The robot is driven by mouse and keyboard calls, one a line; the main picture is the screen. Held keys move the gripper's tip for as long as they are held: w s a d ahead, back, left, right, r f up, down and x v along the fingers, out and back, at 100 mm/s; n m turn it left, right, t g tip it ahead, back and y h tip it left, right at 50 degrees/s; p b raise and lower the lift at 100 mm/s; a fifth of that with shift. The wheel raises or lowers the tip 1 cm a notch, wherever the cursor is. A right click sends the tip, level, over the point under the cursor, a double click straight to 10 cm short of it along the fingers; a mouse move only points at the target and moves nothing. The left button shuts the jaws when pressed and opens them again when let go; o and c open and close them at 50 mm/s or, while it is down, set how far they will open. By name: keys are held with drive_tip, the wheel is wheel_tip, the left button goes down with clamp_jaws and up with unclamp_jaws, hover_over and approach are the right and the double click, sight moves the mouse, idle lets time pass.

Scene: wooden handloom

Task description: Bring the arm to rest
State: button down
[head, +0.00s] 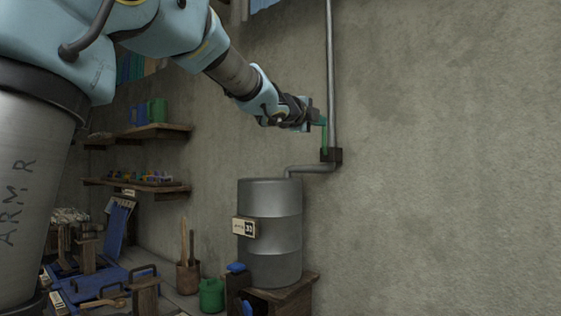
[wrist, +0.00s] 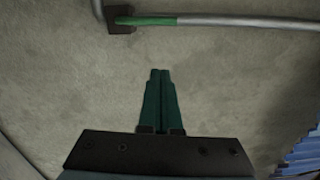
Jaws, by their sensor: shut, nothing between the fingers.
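My arm reaches out from the upper left in the head view, toward the bare wall. My gripper (head: 320,121) is at its end, beside the vertical pipe in the picture. In the wrist view my gripper (wrist: 160,73) shows two dark green fingers pressed together, with nothing between them. A green strip, perhaps a lever (head: 324,139), lies along the pipe above its dark bracket. It also shows in the wrist view (wrist: 148,21), apart from the fingertips.
A grey pipe (head: 331,70) runs up the wall from a bracket (head: 331,155). A metal drum (head: 270,240) stands below on a wooden stand (head: 295,294). Wooden shelves (head: 140,133) and a cluttered bench are at left. The wall at right is clear.

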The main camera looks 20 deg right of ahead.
drive_tip(key=w+a+f+n+y, duration=0.45)
drive_tip(key=a+f+n, duration=0.35)
drive_tip(key=a+f, duration=0.45)
drive_tip(key=w+a+f+n+y, duration=0.4)
drive_tip(key=a+f+n+y, duration=0.25)
drive_tip(key=a+f, duration=0.6)
drive_tip(key=s+a+f+n+g+y, duration=0.1)
drive_tip(key=s+a+f+n, duration=0.25)
drive_tip(key=a+f, duration=0.25)
drive_tip(key=s+a+f+n+g+y, duration=0.2)
drive_tip(key=s+a+f+n, duration=0.15)
drive_tip(key=a+f, duration=0.3)
drive_tip(key=s+a+f+n+g, duration=0.2)
drive_tip(key=s+a+f+n, duration=0.2)
drive_tip(key=s, duration=0.3)
drive_tip(key=s+a+f+n+g+y, duration=0.1)
drive_tip(key=s+a+f+n+g, duration=0.2)
drive_tip(key=s+f, duration=0.3)
drive_tip(key=shift+s+a+f+n, duration=0.35)
drive_tip(key=shift+s+a+n, duration=0.2)
drive_tip(key=shift+s+a, duration=0.35)
drive_tip(key=shift+d, duration=0.1)
